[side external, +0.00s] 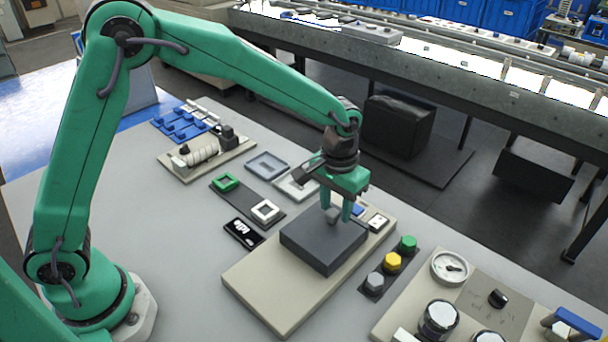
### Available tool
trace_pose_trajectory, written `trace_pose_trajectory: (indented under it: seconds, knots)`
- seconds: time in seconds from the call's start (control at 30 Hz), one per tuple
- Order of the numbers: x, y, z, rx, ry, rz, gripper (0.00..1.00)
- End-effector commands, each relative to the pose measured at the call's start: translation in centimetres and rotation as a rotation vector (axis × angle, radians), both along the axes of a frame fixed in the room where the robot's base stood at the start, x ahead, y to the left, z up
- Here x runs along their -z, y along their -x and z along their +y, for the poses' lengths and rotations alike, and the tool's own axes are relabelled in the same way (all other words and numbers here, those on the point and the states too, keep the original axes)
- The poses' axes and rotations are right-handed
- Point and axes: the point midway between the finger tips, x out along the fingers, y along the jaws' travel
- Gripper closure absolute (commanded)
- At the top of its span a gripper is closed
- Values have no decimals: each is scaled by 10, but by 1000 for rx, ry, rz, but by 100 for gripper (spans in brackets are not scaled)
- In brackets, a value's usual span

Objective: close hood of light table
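A beige base plate (262,297) carries a dark grey box-shaped hood (322,247), which I take for the hood of the light table. The hood lies low and level over the plate, with no raised edge visible. A small grey knob (333,216) stands on its top toward the back. My gripper (337,211) points down from above, with its two green fingers apart and their tips at the knob. I cannot tell whether the fingers touch or squeeze the knob. What lies under the hood is hidden.
A white switch block (377,222) sits behind the hood. Green (408,243), yellow (392,261) and grey (374,282) buttons stand to its right. Small trays and a roller unit (203,153) lie back left. The table's front left is clear.

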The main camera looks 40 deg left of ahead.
Motion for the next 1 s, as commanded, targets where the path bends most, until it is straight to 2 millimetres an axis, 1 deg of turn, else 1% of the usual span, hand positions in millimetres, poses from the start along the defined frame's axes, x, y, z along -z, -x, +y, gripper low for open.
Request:
trace_pose_trajectory:
  seconds: [0.3, 0.47, 0.67, 1.0]
  knots:
    - [1, 3, 0, 1, -3, 9, 55]
    - [-4, 3, 0, 1, -4, 9, 55]
    - [-22, 3, 0, 1, -3, 7, 55]
    - [-65, 2, 0, 0, -2, 5, 55]
